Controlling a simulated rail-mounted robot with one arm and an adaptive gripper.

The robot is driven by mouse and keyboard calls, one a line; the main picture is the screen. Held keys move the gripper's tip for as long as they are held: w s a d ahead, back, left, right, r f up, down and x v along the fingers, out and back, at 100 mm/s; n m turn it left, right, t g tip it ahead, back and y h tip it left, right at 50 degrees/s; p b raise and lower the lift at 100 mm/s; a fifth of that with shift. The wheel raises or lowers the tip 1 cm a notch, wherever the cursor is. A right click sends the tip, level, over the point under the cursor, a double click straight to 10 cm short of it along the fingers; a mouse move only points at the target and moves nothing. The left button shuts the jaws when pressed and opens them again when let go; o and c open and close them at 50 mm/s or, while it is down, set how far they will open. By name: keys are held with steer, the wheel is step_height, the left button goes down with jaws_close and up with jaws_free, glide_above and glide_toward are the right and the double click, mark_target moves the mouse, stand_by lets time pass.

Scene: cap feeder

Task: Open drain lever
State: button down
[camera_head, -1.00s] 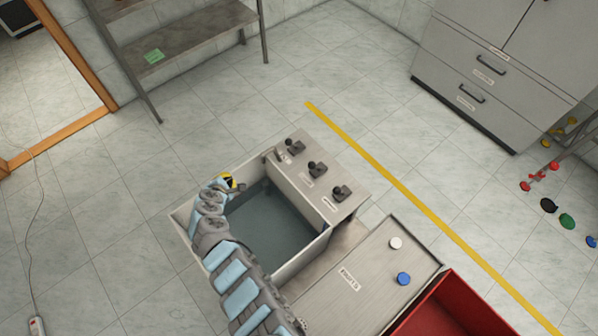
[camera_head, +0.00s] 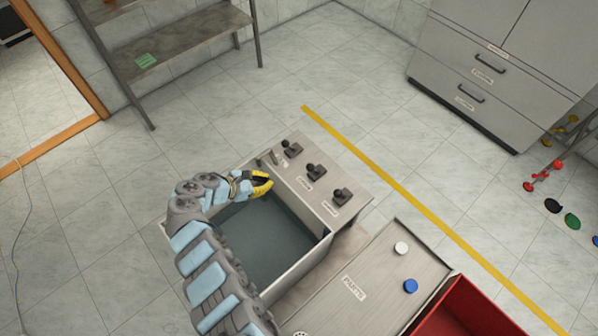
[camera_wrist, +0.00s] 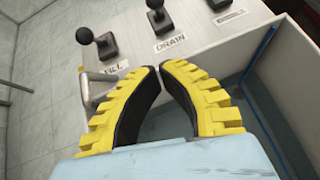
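The drain lever (camera_head: 315,171) is a black-knobbed lever, the middle of three on the panel along the basin's far right side. In the wrist view the drain lever (camera_wrist: 157,22) stands above its DRAIN label, beyond my fingertips. My gripper (camera_head: 264,184) has yellow ribbed fingers and hangs over the basin near the panel, short of the levers. In the wrist view my gripper (camera_wrist: 161,66) shows a narrow gap between its fingertips, with nothing held. The fingertips are apart from the lever.
The FILL lever (camera_wrist: 84,38) and a metal spout (camera_wrist: 98,84) are left of the drain lever. A third lever (camera_head: 342,196) is on its right. The grey basin (camera_head: 292,284) lies below my gripper. A parts table (camera_head: 376,262) and red bin (camera_head: 452,307) stand at the lower right.

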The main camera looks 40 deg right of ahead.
mark_target(313, 169)
steer(key=shift+d, duration=0.1)
steer(key=b+x, duration=0.5)
steer(key=x, duration=0.5)
steer(key=shift+d+f, duration=0.15)
steer(key=shift+f, duration=0.2)
steer(key=shift+s+d+r, duration=0.15)
steer(key=shift+d+r, duration=0.15)
steer(key=shift+d, duration=0.2)
steer(key=shift+s+d+r, duration=0.1)
steer(key=shift+d+r, duration=0.2)
steer(key=shift+d, duration=0.25)
steer(key=shift+s+d+r, duration=0.15)
steer(key=shift+d, duration=0.5)
steer(key=shift+r+p, duration=0.2)
steer(key=shift+p, duration=0.35)
steer(key=shift+d, duration=0.15)
